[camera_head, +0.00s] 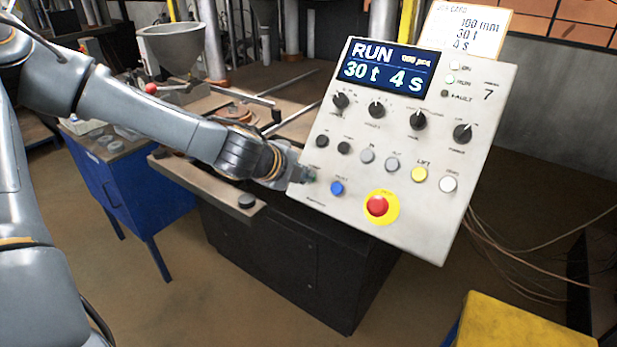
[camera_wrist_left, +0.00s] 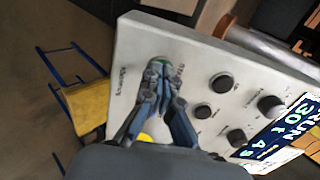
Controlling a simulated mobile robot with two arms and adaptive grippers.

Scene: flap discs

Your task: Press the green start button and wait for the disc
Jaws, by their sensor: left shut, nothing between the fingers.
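The green start button (camera_wrist_left: 160,61) is at the lower left corner of the tilted control panel (camera_head: 330,130). In the head view only a bit of green shows past my gripper. My left gripper (camera_head: 303,174) is shut and empty, with its fingertips (camera_wrist_left: 160,72) at the green button. They look to touch it or be very close; I cannot tell how far it is pressed. The panel's display (camera_head: 388,72) reads RUN, 30 t, 4 s. No finished disc can be made out. My right gripper is not in view.
Blue (camera_head: 337,188), yellow and white buttons, a red emergency stop (camera_head: 377,205) and several black knobs share the panel. A grey hopper (camera_head: 172,50) and the press table lie behind my arm. A blue stand (camera_head: 125,190) is left; a yellow surface (camera_head: 510,325) is lower right.

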